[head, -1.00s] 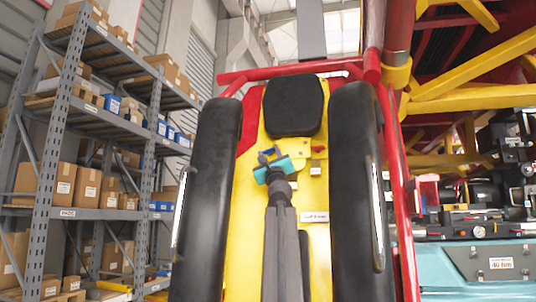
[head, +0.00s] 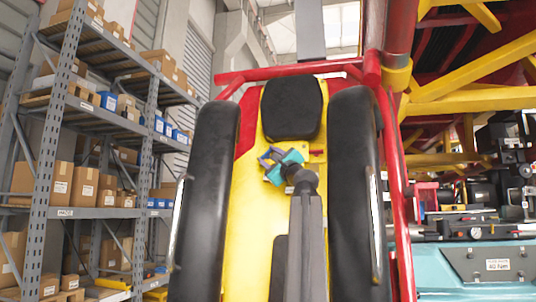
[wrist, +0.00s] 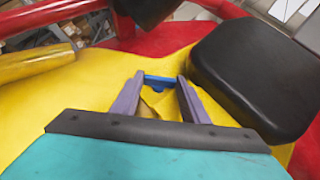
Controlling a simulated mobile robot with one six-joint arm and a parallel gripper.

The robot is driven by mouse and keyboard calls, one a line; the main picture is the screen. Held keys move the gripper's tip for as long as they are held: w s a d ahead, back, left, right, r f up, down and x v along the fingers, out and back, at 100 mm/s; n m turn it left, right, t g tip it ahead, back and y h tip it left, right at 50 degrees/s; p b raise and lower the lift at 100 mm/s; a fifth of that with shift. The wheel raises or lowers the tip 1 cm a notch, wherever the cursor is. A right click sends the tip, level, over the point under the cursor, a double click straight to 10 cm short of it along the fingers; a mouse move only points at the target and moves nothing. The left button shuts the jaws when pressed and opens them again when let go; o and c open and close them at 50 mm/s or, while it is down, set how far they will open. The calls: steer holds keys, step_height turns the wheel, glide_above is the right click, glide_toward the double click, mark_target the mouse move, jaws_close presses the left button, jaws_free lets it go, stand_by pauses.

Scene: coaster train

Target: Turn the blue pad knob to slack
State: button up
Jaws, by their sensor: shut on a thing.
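The blue pad knob (wrist: 159,80) shows in the wrist view as a blue bar between the tips of my purple fingers. My gripper (wrist: 160,77) is shut on it, with one fingertip at each end of the bar. In the head view my gripper (head: 268,158) is at the yellow seat back (head: 247,215), just below the black headrest (head: 292,108). There the fingers and teal gripper body largely hide the knob. No slack marking can be read in either view.
Black padded restraints stand on the left (head: 208,190) and right (head: 354,190) of the seat. A red frame bar (head: 290,70) runs behind the headrest. Shelving with boxes (head: 85,185) is at far left. A teal cabinet (head: 475,270) stands at right.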

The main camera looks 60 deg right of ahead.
stand_by(0.4)
steer(key=o, duration=0.8)
steer(key=shift+c, duration=0.2)
steer(key=shift+f+m+b, duration=0.15)
steer(key=shift+m+b, duration=0.25)
steer(key=shift+b, duration=0.2)
steer(key=shift+w+a+f+m+h+b, duration=0.1)
steer(key=shift+m+h+b, duration=0.25)
steer(key=shift+m+h, duration=0.2)
steer(key=shift+w+m+h+b, duration=0.1)
steer(key=shift+m+h+b, duration=0.3)
steer(key=shift+h, duration=0.25)
steer(key=shift+w+f+m+g+h+b, duration=0.15)
steer(key=shift+m+g+h+b, duration=0.65)
steer(key=shift+m+h, duration=0.9)
steer(key=shift+w+r+m+g+h+b, duration=0.1)
steer(key=shift+m+g+h+b, duration=0.25)
steer(key=shift+m+g+h, duration=1.25)
steer(key=shift+m+h+p, duration=0.4)
steer(key=shift+m+p, duration=0.05)
steer(key=shift+m, duration=0.6)
steer(key=shift+m+g+p, duration=0.3)
steer(key=shift+g+p, duration=0.05)
steer(key=shift+g, duration=0.05)
steer(key=shift+m+g+h+p, duration=0.7)
steer(key=shift+p, duration=0.45)
